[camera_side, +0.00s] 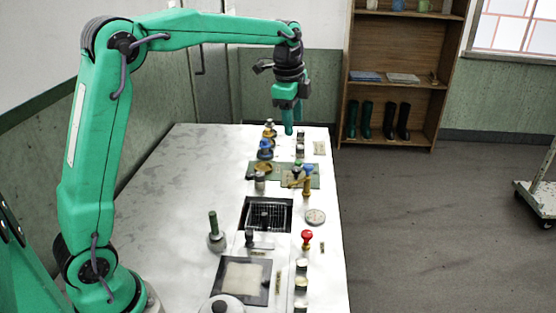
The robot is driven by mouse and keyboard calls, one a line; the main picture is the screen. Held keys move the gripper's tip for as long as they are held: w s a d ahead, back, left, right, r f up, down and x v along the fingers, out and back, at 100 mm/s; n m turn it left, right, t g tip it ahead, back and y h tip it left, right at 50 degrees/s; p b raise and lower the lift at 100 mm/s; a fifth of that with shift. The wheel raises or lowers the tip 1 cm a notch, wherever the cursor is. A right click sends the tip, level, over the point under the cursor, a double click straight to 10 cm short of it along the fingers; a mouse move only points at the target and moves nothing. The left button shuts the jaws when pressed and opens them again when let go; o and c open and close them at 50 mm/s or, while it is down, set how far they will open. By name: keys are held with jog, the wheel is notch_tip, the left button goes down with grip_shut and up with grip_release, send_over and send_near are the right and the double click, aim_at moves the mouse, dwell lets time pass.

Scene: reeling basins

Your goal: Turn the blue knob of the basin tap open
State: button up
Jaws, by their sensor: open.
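My gripper (289,130) hangs pointing down over the far end of the white worktop, its green fingers just above or beside the fittings there. It is empty; the gap between the fingers is hard to see from this side. A blue knob (265,145) stands at the far left of the row of fittings, a little left of and nearer than my gripper. A second blue knob (308,169) tops a brass stem farther right and nearer the camera. I cannot tell which one belongs to the basin tap, nor how far either is turned.
The worktop (180,180) is bare on its left side. A green plate (258,171), a dark grated basin (265,216), a red knob (306,234), a dark upright handle (213,222) and a square framed panel (243,279) stand nearer. A bookcase (393,65) is behind.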

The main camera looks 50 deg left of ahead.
aim_at(308, 165)
jog(key=w+a+f+m, duration=0.1)
jog(key=w+f+m, duration=0.1)
jog(key=w+f, duration=0.1)
jog(key=w+a+f+m+g, duration=0.1)
jog(key=w+f, duration=0.2)
jog(key=w+a+f+m, duration=0.1)
jog(key=w+f+m, duration=0.1)
jog(key=w+f, duration=0.1)
jog(key=shift+w+f+m+g, duration=0.3)
jog(key=shift+f+g, duration=0.1)
jog(key=shift+f, duration=0.1)
jog(key=shift+f, duration=0.1)
jog(key=shift+f, duration=3.8)
jog(key=shift+c, duration=0.4)
jog(key=c, duration=0.9)
